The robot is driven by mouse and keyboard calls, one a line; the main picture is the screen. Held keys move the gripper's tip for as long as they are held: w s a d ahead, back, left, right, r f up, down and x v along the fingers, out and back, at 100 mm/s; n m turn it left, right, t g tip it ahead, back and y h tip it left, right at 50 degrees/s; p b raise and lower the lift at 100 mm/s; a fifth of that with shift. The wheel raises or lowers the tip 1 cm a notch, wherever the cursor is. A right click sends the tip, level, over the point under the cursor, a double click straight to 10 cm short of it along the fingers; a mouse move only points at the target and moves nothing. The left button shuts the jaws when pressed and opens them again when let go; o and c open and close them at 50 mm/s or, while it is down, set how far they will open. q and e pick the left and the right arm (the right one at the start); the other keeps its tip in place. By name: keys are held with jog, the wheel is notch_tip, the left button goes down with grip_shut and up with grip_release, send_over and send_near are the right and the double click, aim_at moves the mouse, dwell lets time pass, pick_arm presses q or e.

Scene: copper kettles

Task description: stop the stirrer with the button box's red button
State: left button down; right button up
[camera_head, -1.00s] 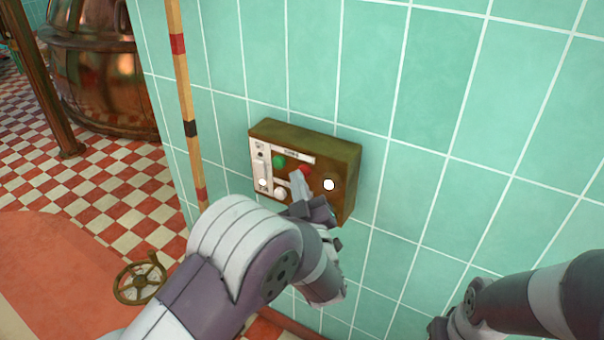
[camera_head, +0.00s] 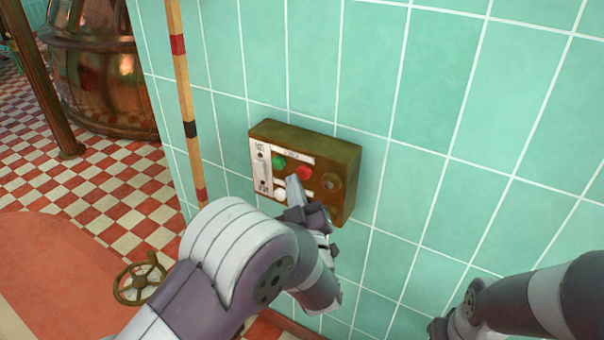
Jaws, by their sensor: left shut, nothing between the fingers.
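The button box (camera_head: 348,200) is a brown box with a pale label strip, fixed to the green tiled wall in the middle of the view. Its red button (camera_head: 304,173) shows clearly, right of a green button (camera_head: 279,162). A pale round button (camera_head: 280,194) sits below them and a dark round fitting (camera_head: 329,182) sits at the right. My left gripper (camera_head: 293,184) is shut and empty. Its tip is just below and left of the red button in the picture, apparently apart from it. My right gripper is not in view; only that arm shows at lower right. The stirrer cannot be made out.
A striped pole (camera_head: 182,95) stands left of the box at the wall's edge. A brass handwheel (camera_head: 139,284) is at lower left. A copper kettle (camera_head: 98,75) stands at the back left on the checkered floor. The wall around the box is bare.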

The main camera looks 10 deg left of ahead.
pick_arm(q)
jog(key=s, duration=0.1)
jog(key=s+a, duration=0.1)
jog(key=s, duration=0.2)
jog(key=shift+s+a, duration=0.35)
dwell(0.6)
